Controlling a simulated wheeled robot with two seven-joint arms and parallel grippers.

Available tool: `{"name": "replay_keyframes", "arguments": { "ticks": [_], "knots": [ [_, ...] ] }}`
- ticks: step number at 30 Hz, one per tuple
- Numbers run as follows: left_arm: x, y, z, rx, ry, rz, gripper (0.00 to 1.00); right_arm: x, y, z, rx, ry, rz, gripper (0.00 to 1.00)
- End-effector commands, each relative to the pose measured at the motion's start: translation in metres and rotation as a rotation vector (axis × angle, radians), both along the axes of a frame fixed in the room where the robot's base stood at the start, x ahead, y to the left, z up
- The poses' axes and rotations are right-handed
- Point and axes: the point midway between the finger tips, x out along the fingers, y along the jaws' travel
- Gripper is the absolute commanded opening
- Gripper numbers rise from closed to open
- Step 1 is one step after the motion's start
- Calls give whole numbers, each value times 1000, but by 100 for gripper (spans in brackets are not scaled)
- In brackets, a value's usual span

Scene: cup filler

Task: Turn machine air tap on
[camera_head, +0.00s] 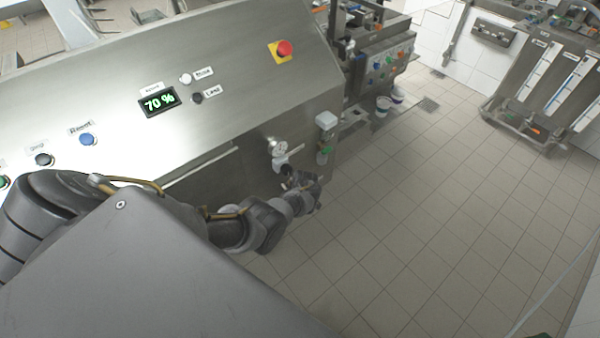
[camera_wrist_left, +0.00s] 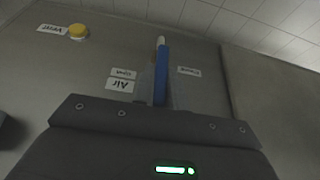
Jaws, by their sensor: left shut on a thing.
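In the left wrist view, a blue tap handle (camera_wrist_left: 161,72) with a pale tip stands out from the steel machine panel (camera_wrist_left: 60,75), beside the label "Air" (camera_wrist_left: 120,86). Smaller labels sit on either side of it, and the handle points up in the picture between them. My left gripper (camera_wrist_left: 160,88) is shut on the handle, one finger on each side. In the head view, my left gripper (camera_head: 306,184) is at the machine's lower right end, below a round gauge (camera_head: 278,147); the blue handle cannot be made out there. My right gripper is not in view.
A yellow button (camera_wrist_left: 78,32) is on the same panel. The sloped console has a red emergency button (camera_head: 284,48), a display reading 70 % (camera_head: 160,101) and a blue button (camera_head: 88,139). A filter unit (camera_head: 326,130) is close to my gripper. The tiled floor (camera_head: 430,210) to the right is clear.

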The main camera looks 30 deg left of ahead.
Motion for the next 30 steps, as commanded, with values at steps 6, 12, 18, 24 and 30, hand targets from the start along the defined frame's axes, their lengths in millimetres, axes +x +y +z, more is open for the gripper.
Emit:
{"name": "replay_keyframes", "arguments": {
  "ticks": [6, 12, 18, 24, 30],
  "knots": [
    [-5, 5, -2, 3, 17, 10, 0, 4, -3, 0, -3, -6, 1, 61],
    [-5, 4, -2, 2, 18, 10, 0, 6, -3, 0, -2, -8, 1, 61],
    [-4, 4, -2, 3, 16, 8, 33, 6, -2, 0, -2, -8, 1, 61],
    [-2, 2, -1, 3, 13, 5, 35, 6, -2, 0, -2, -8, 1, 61],
    [-2, 1, 5, 2, 10, 6, 35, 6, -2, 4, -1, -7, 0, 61]
  ]
}}
